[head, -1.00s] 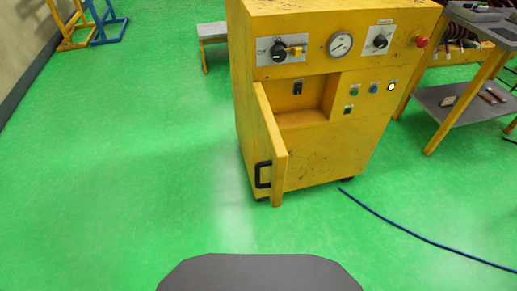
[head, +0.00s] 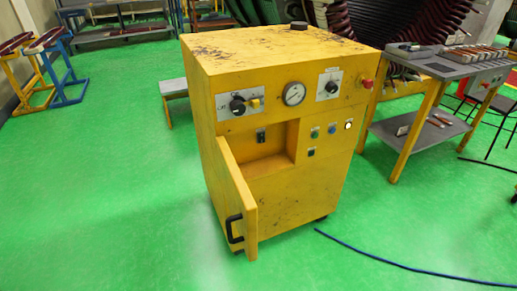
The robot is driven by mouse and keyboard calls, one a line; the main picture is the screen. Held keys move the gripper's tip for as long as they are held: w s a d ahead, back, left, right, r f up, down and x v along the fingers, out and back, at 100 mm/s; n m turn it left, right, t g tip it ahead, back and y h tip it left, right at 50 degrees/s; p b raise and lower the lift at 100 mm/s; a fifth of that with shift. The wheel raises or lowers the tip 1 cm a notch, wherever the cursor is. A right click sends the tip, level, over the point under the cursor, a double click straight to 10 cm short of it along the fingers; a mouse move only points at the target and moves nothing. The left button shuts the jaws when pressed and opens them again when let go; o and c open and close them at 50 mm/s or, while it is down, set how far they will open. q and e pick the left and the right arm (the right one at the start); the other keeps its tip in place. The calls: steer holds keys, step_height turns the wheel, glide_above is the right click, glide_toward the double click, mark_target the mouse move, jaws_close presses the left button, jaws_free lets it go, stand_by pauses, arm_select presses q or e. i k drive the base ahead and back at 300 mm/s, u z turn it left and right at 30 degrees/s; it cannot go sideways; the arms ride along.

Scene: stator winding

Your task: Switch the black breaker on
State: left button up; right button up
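The yellow machine cabinet (head: 285,60) stands in the middle of the head view. Its small door (head: 236,205) with a black handle (head: 234,229) is swung open towards me on the left. Inside the open recess, on the back wall, is a small black breaker (head: 261,135). It is too small to tell which way its lever points. Neither of my grippers is in view, and nothing touches the cabinet.
Knobs, a gauge (head: 294,94) and a red button (head: 368,84) are on the upper panel. A work table (head: 440,68) with a lower shelf stands close on the right. A blue cable (head: 400,265) lies on the floor at front right. The green floor (head: 110,190) is clear on the left.

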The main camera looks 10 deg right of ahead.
mark_target(262, 139)
steer(key=z, duration=1.1)
steer(key=i, duration=0.8)
steer(key=u, duration=2.25)
